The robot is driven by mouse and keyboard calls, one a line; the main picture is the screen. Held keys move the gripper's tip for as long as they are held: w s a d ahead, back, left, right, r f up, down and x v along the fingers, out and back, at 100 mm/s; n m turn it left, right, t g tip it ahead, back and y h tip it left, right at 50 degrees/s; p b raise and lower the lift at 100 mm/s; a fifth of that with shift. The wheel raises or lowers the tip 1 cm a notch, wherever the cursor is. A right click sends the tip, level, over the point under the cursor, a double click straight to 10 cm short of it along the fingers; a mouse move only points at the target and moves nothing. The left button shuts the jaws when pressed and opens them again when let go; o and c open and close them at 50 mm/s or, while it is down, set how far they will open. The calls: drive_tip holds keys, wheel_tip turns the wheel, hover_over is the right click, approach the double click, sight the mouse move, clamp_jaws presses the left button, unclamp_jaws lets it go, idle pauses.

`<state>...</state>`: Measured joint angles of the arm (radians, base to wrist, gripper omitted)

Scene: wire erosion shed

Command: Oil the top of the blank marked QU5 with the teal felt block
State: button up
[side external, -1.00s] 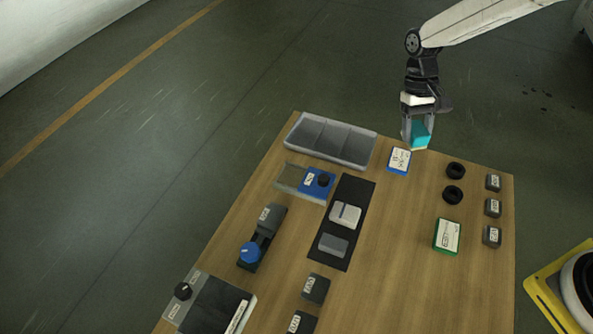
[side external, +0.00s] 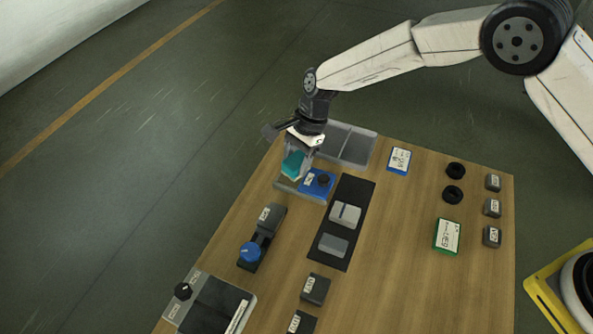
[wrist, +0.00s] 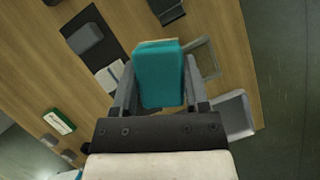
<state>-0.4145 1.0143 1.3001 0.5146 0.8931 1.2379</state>
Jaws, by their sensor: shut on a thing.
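My gripper (side external: 297,156) is shut on the teal felt block (side external: 292,164), which also fills the middle of the wrist view (wrist: 160,75) between the fingers. The block is over the open-framed end (side external: 287,186) of a holder with a blue part and black knob (side external: 318,182); I cannot tell whether it touches. Grey labelled blocks stand in a clamp with a blue knob (side external: 269,216), at the front (side external: 315,289) (side external: 301,322) and along the right edge (side external: 493,183). Their labels are too small for me to tell which is QU5.
A grey divided bin (side external: 358,148) stands close behind my gripper. A black mat (side external: 349,191) carries two grey pieces (side external: 345,214) (side external: 333,245). A blue-edged card (side external: 399,160), a green box (side external: 446,236) and black rings (side external: 455,170) lie right. The wood between mat and green box is clear.

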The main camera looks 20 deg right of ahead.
drive_tip(key=s+a+f+m+t, duration=0.1)
drive_tip(key=a+m, duration=0.3)
drive_tip(key=a, duration=0.6)
drive_tip(key=shift+a+f+m+t, duration=0.3)
drive_tip(key=shift+f+t, duration=0.1)
drive_tip(key=shift+f, duration=0.2)
drive_tip(key=shift+s, duration=0.1)
